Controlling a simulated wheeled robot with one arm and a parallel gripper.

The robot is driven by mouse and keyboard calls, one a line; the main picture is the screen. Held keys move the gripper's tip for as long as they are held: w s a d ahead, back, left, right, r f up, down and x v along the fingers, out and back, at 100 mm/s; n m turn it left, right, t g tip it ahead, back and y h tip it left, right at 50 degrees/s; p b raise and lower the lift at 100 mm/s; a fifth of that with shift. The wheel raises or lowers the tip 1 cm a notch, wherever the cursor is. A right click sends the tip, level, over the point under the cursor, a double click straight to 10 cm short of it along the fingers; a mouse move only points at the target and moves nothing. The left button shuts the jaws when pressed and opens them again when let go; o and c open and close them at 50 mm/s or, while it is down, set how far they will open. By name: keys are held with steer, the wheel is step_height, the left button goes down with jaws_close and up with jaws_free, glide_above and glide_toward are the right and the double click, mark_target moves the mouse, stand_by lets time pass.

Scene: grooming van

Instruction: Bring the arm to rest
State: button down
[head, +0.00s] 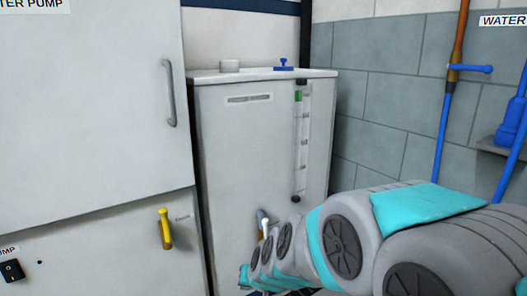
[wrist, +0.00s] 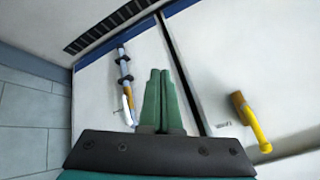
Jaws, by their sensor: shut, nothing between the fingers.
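My arm reaches from the lower right of the head view toward the front of a white tank (head: 245,130). My gripper (wrist: 159,72) shows in the wrist view with its two green fingers together and nothing between them. In the head view the end of the arm is small and low, near the bottom edge, and the fingers cannot be made out clearly. In the wrist view the fingers lie between a pipe fitting with a white lever (wrist: 128,105) on the left and a yellow handle (wrist: 250,122) on the right. I cannot tell whether the fingers touch the tank front.
The tank carries a sight gauge (head: 301,145) and a blue valve (head: 284,64) on top. A white cabinet (head: 90,110) with a grey pull handle (head: 169,93) stands left, above a panel with the yellow handle (head: 165,228) and a black switch (head: 12,270). Blue pipes (head: 441,140) run at right.

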steer(key=s+d+r+g+h, duration=0.1)
steer(key=s+d+g, duration=0.1)
steer(key=s+d, duration=0.4)
steer(key=s+d+r+g+h+p, duration=0.1)
steer(key=s+d, duration=0.5)
steer(key=s, duration=0.8)
steer(key=s+d+r+g+h+p, duration=0.1)
steer(key=s+d+g, duration=0.4)
steer(key=s, duration=0.5)
steer(key=shift+d+r+h, duration=0.4)
steer(key=shift+d+r, duration=0.35)
steer(key=shift+d, duration=0.25)
